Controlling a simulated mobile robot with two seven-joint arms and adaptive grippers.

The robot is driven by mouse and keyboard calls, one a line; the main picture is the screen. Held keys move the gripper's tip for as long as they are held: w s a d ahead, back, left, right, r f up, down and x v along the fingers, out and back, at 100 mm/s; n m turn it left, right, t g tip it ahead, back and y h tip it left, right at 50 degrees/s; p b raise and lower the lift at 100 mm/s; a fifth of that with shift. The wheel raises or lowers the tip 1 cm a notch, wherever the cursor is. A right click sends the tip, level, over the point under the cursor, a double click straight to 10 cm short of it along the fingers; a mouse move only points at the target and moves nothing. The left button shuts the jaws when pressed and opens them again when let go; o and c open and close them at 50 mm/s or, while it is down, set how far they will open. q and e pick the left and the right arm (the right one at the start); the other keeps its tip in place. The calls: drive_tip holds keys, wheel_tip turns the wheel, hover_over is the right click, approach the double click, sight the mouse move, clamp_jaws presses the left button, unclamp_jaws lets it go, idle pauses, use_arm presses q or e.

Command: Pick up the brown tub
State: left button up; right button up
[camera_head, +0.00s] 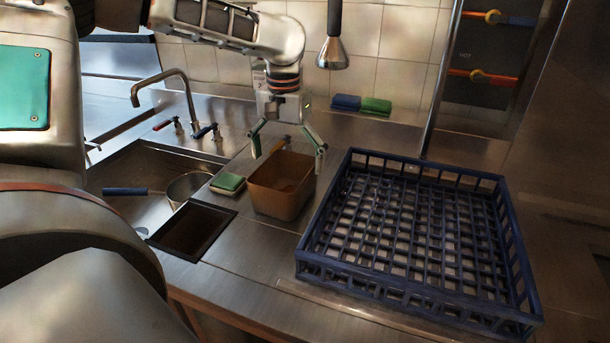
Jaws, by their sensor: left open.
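The brown tub (279,189) stands upright on the steel counter, between the sink and the blue rack. My left gripper (287,155) hangs over the tub from above, its two fingers spread wide. One finger is at the tub's far left corner and the other at its right side near the rim. I cannot tell whether either finger touches the tub. Something orange shows between the fingers at the tub's back edge. The right gripper does not show.
A large blue rack (322,275) stands close to the tub's right. A green sponge (228,181) lies to its left, beside a dark square opening (192,231). The sink (125,165) with faucet (165,78) and a metal pot (188,187) is at left. A spray head (333,52) hangs behind.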

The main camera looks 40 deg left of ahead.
sight(285, 186)
use_arm(q)
wheel_tip(285, 186, down, 2)
drive_tip(key=shift+f+b, duration=0.2)
drive_tip(key=shift+b, duration=0.1)
drive_tip(key=f, duration=0.4)
drive_tip(key=shift+s+a+f+b, duration=0.15)
drive_tip(key=shift+s+a+b, duration=0.05)
drive_tip(key=shift+a+b, duration=0.15)
drive_tip(key=shift+w+f, duration=0.1)
drive_tip(key=shift+f, duration=0.4)
drive_tip(key=shift+r, duration=0.1)
drive_tip(key=c, duration=1.3)
